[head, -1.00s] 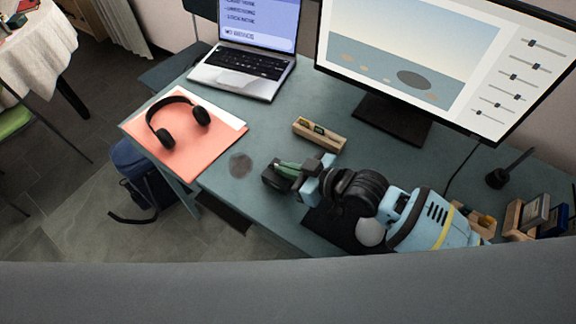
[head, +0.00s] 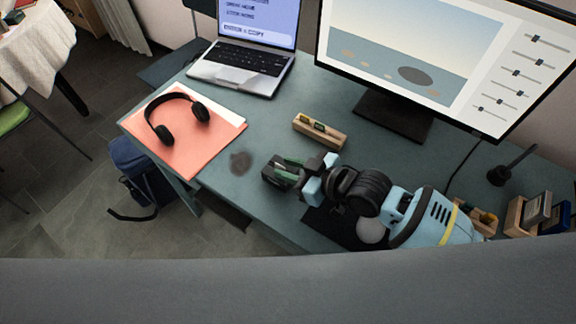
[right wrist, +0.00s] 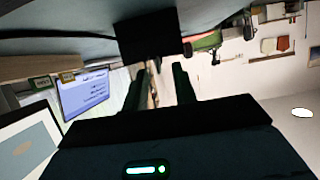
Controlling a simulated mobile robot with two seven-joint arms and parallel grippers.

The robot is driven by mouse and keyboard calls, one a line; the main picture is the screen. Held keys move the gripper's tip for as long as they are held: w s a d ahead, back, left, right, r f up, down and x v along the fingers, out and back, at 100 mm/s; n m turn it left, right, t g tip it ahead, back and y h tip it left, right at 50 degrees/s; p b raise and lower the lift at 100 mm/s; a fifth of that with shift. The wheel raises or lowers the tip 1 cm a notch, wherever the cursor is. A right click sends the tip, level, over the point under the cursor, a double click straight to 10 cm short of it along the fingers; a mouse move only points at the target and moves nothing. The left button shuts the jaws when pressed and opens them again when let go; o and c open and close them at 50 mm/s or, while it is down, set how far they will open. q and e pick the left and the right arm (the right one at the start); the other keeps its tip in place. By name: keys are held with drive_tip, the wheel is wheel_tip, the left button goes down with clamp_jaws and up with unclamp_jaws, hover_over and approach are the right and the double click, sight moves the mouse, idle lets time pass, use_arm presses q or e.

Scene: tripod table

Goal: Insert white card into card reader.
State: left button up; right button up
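A small black box that looks like the card reader (head: 271,175) stands near the front of the desk. In the right wrist view the black box (right wrist: 150,37) appears just past the fingertips. My right gripper (head: 290,168) is right beside the box in the head view, its two dark green fingers apart. In the right wrist view its fingers (right wrist: 160,75) show a clear gap. I cannot make out the white card; it may be hidden at the box or the fingers. My left gripper is not in view.
A wooden holder (head: 320,132) with small coloured items lies behind the gripper. An open laptop (head: 240,72), headphones (head: 160,130) on a salmon folder (head: 195,155), a monitor (head: 420,60) and wooden organisers (head: 515,215) surround it. The desk (head: 265,125) is clear between laptop and holder.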

drive_tip(key=v, duration=0.5)
drive_tip(key=shift+s+d, duration=0.2)
drive_tip(key=shift+d, duration=0.1)
drive_tip(key=shift+s+d+r, duration=0.35)
drive_tip(key=shift+d, duration=0.15)
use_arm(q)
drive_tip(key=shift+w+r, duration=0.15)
use_arm(e)
drive_tip(key=shift+s+d, duration=0.1)
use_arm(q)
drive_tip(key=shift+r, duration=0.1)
